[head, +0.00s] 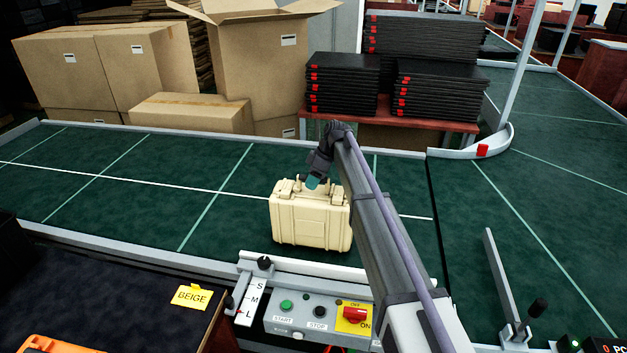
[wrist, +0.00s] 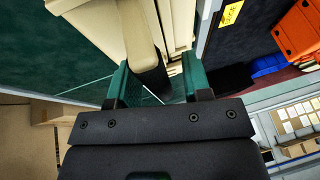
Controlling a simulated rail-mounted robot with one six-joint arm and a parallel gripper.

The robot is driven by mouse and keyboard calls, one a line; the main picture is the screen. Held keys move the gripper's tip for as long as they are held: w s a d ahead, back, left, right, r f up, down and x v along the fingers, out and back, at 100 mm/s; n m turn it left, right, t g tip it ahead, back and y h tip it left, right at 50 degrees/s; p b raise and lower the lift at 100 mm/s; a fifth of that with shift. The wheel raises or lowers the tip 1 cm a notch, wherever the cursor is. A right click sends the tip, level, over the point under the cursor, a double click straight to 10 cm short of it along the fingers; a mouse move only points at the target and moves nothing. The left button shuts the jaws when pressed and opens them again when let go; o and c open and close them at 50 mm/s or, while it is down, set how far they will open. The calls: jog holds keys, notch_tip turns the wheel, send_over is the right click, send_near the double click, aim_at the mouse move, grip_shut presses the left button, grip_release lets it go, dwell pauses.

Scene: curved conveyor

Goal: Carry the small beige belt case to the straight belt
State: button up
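The small beige case (head: 310,222) stands upright on the green belt (head: 120,190) in front of me, its handle on top. In the wrist view the beige case (wrist: 95,22) fills the upper middle. My gripper (head: 314,181) is at the top of the case, by the handle. In the wrist view its green fingers (wrist: 155,66) are apart, with the case handle (wrist: 138,32) reaching between them and a gap beside it. My arm hides part of the belt right of the case. Another green belt section (head: 530,215) lies to the right, across a dark seam.
A control box (head: 318,312) with buttons and a red switch stands at the near belt edge. A yellow BEIGE label (head: 192,296) and an orange case (head: 65,344) are at near left. Cardboard boxes (head: 110,65) and black stacked cases (head: 437,88) stand behind the belt.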

jog(key=shift+r, duration=0.1)
jog(key=shift+r+p, duration=0.3)
jog(key=shift+p, duration=0.1)
jog(key=p+v, duration=1)
jog(key=v, duration=0.1)
jog(key=shift+d+r, duration=0.2)
jog(key=s+d+m+h, duration=0.1)
jog(key=s+d+m, duration=0.4)
jog(key=s, duration=0.8)
jog(key=s+d+f+m+t+h, duration=0.1)
jog(key=s+d+m, duration=0.5)
jog(key=s, duration=0.7)
jog(key=s+d+m+h, duration=0.2)
jog(key=s+d+m, duration=0.3)
jog(key=s, duration=0.8)
jog(key=d, duration=0.3)
jog(key=shift+d+f+t+h, duration=0.3)
jog(key=shift+h, duration=0.1)
